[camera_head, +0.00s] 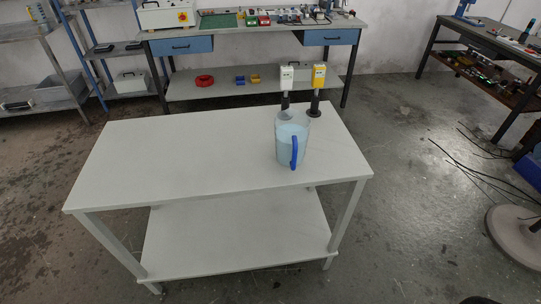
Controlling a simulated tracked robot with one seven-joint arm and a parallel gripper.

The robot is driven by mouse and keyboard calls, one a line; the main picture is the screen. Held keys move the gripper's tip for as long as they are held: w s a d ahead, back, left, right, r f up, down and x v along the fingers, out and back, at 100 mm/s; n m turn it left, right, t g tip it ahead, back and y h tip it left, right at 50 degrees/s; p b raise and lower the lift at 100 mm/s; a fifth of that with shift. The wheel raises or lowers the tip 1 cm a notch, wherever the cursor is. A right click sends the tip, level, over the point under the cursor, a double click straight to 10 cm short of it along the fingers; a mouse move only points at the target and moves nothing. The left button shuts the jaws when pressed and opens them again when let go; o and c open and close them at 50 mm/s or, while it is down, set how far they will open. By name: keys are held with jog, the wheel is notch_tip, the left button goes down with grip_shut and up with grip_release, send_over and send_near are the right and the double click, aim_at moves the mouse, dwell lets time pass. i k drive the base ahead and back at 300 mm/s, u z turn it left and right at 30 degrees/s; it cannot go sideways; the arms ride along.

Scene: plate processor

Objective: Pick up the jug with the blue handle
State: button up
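The jug (285,144) is clear and pale blue with a dark blue handle (294,152). It stands upright on the right part of the white table (160,155), with its handle towards me. My gripper is not visible in the head view.
Behind the jug are a white-topped device (287,78) and a yellow-topped device (318,77), both on dark stems. The left and middle of the tabletop are clear. A lower shelf (235,235) is empty. A workbench (250,37) stands behind; cables (470,165) lie on the right floor.

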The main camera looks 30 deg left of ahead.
aim_at(292, 127)
jog(key=u, duration=0.1)
jog(key=k, duration=0.65)
jog(key=u, duration=0.6)
jog(key=i, duration=0.5)
jog(key=z, duration=0.05)
